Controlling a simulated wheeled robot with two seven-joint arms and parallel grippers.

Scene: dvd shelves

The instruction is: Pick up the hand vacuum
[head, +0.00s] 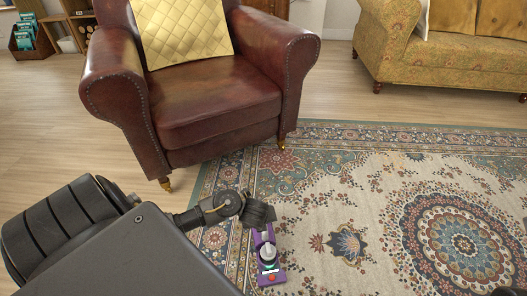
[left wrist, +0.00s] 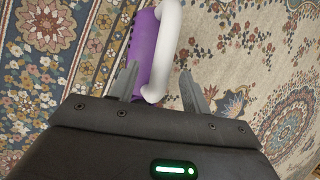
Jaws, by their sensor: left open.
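The hand vacuum (head: 268,262) is purple with a white handle and lies on the patterned rug. My left gripper (head: 262,212) is above its far end in the head view and hides part of it. In the left wrist view, the purple body and white handle of the hand vacuum (left wrist: 163,45) reach down towards the open fingers of my left gripper (left wrist: 158,88). The lower end of the white handle shows between the two fingertips. I cannot tell whether the fingers touch it. My right gripper is not in view.
A brown leather armchair (head: 215,112) with a yellow cushion (head: 182,30) stands just beyond my left arm. A patterned yellow sofa (head: 440,62) is at the back right. The rug (head: 350,195) is clear to the right of the vacuum. A basket (head: 32,40) stands at the far left.

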